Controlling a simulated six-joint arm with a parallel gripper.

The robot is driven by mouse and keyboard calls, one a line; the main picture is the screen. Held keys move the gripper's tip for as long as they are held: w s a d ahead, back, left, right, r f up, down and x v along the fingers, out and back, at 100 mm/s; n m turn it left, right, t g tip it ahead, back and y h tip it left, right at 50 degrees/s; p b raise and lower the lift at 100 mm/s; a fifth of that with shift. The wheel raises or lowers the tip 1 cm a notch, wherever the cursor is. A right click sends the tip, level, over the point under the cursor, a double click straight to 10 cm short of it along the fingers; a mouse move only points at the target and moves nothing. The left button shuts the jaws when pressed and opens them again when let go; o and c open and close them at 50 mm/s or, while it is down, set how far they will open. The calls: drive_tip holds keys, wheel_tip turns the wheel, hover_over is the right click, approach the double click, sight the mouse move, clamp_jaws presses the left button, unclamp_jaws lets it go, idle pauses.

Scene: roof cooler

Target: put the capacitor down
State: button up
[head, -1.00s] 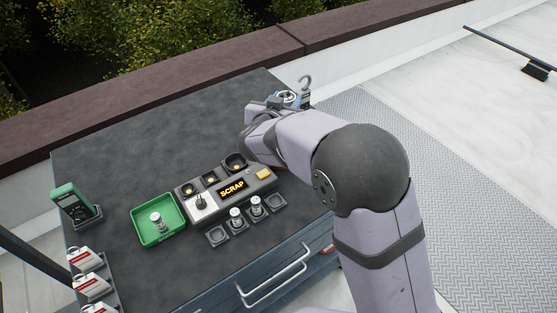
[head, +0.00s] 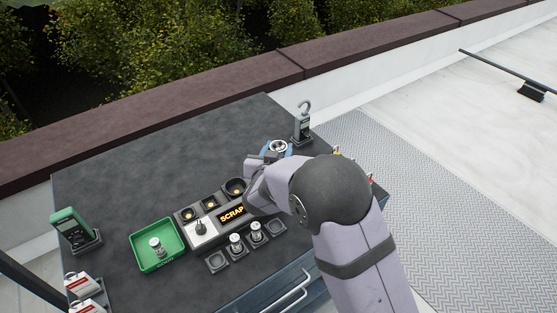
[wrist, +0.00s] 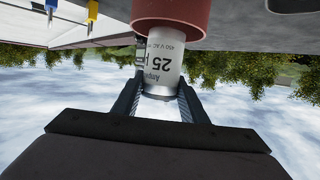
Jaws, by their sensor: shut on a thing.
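The capacitor (wrist: 160,72) is a silver can with a printed label reading 25 and 450 V AC. It sits between the fingers of my gripper (wrist: 160,105), which is shut on it. The wrist view is upside down, with sky at the bottom. A dark red round thing (wrist: 170,18) overlaps the can's end there; I cannot tell whether the can is inside it or behind it.
The grey bench (head: 150,140) carries a green tray (head: 142,262) with a capacitor in it. The tester (head: 231,215) reads SCRAP; sockets with two capacitors (head: 236,242) are in front. A clamp meter (head: 302,125) stands behind my gripper, a green meter (head: 72,228) at left. Coloured handles (wrist: 92,12) show close by.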

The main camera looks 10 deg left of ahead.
drive_tip(key=shift+f+p, duration=0.35)
drive_tip(key=shift+f, duration=1.7)
drive_tip(key=shift+f, duration=0.1)
drive_tip(key=shift+f+b, duration=0.35)
drive_tip(key=shift+b, duration=0.05)
drive_tip(key=shift+f, duration=0.2)
drive_tip(key=o, duration=1.2)
